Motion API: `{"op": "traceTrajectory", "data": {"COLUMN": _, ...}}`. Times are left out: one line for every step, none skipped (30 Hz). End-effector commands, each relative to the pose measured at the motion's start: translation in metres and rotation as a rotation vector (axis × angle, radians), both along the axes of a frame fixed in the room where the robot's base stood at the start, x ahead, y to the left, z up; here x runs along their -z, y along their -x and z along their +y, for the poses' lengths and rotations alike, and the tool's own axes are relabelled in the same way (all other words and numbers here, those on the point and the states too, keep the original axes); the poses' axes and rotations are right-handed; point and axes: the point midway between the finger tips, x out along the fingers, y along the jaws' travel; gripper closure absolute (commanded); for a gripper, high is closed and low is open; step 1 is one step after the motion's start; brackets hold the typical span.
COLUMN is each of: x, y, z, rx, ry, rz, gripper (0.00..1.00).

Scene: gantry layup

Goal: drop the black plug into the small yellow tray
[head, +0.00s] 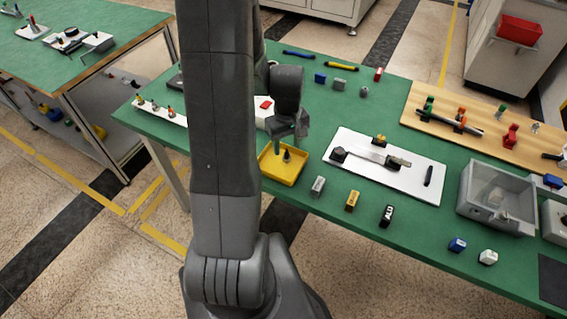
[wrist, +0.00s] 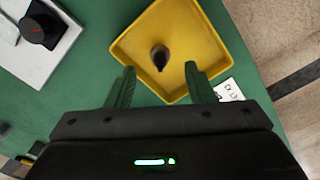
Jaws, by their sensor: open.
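The small yellow tray (head: 270,172) lies on the green table, just right of my arm in the head view. It also shows in the wrist view (wrist: 203,30). The black plug (wrist: 160,57) appears inside the tray near its middle; whether it rests flat on the floor of the tray is hard to tell. In the head view the plug (head: 287,156) shows as a small dark upright shape over the tray. My gripper (wrist: 160,72) is open, with a finger on each side of the tray's near corner and nothing between them. In the head view my gripper (head: 288,138) is above the tray.
A white board (head: 400,174) with a dark knob and metal bar lies right of the tray. Small blocks, grey (head: 318,186), yellow (head: 352,200) and black (head: 387,215), stand along the front. Green table beyond the board is partly free.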

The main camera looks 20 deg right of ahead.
Motion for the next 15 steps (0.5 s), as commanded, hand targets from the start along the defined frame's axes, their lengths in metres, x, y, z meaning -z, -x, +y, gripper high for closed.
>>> {"op": "traceTrajectory", "data": {"x": -0.01, "y": -0.001, "z": 0.0, "rx": 0.0, "ry": 0.003, "rz": -0.005, "gripper": 0.51}}
{"op": "traceTrajectory", "data": {"x": -0.016, "y": -0.001, "z": 0.0, "rx": 0.0, "ry": 0.003, "rz": -0.006, "gripper": 0.51}}
{"op": "traceTrajectory", "data": {"x": -0.024, "y": -0.001, "z": 0.0, "rx": 0.0, "ry": 0.003, "rz": -0.005, "gripper": 0.51}}
{"op": "traceTrajectory", "data": {"x": -0.03, "y": -0.001, "z": -0.001, "rx": 0.0, "ry": 0.004, "rz": -0.006, "gripper": 0.51}}
{"op": "traceTrajectory", "data": {"x": -0.035, "y": -0.001, "z": 0.0, "rx": 0.0, "ry": 0.003, "rz": -0.005, "gripper": 0.51}}
{"op": "traceTrajectory", "data": {"x": -0.043, "y": -0.001, "z": 0.0, "rx": 0.0, "ry": 0.003, "rz": -0.005, "gripper": 0.51}}
{"op": "traceTrajectory", "data": {"x": -0.049, "y": -0.001, "z": 0.0, "rx": 0.0, "ry": 0.003, "rz": -0.006, "gripper": 0.51}}
{"op": "traceTrajectory", "data": {"x": -0.054, "y": -0.001, "z": 0.0, "rx": 0.0, "ry": 0.003, "rz": -0.005, "gripper": 0.51}}
{"op": "traceTrajectory", "data": {"x": -0.062, "y": -0.001, "z": 0.0, "rx": 0.0, "ry": 0.003, "rz": -0.005, "gripper": 0.51}}
{"op": "traceTrajectory", "data": {"x": -0.066, "y": -0.001, "z": 0.0, "rx": 0.0, "ry": 0.002, "rz": -0.004, "gripper": 0.51}}
{"op": "traceTrajectory", "data": {"x": -0.071, "y": -0.001, "z": 0.0, "rx": 0.0, "ry": 0.003, "rz": -0.005, "gripper": 0.51}}
{"op": "traceTrajectory", "data": {"x": -0.077, "y": -0.001, "z": 0.0, "rx": 0.0, "ry": 0.003, "rz": -0.004, "gripper": 0.51}}
{"op": "traceTrajectory", "data": {"x": -0.081, "y": -0.001, "z": 0.0, "rx": 0.0, "ry": 0.002, "rz": -0.004, "gripper": 0.51}}
{"op": "traceTrajectory", "data": {"x": -0.084, "y": 0.0, "z": 0.0, "rx": 0.0, "ry": 0.002, "rz": -0.003, "gripper": 0.51}}
{"op": "traceTrajectory", "data": {"x": -0.089, "y": 0.0, "z": 0.0, "rx": 0.0, "ry": 0.002, "rz": -0.003, "gripper": 0.51}}
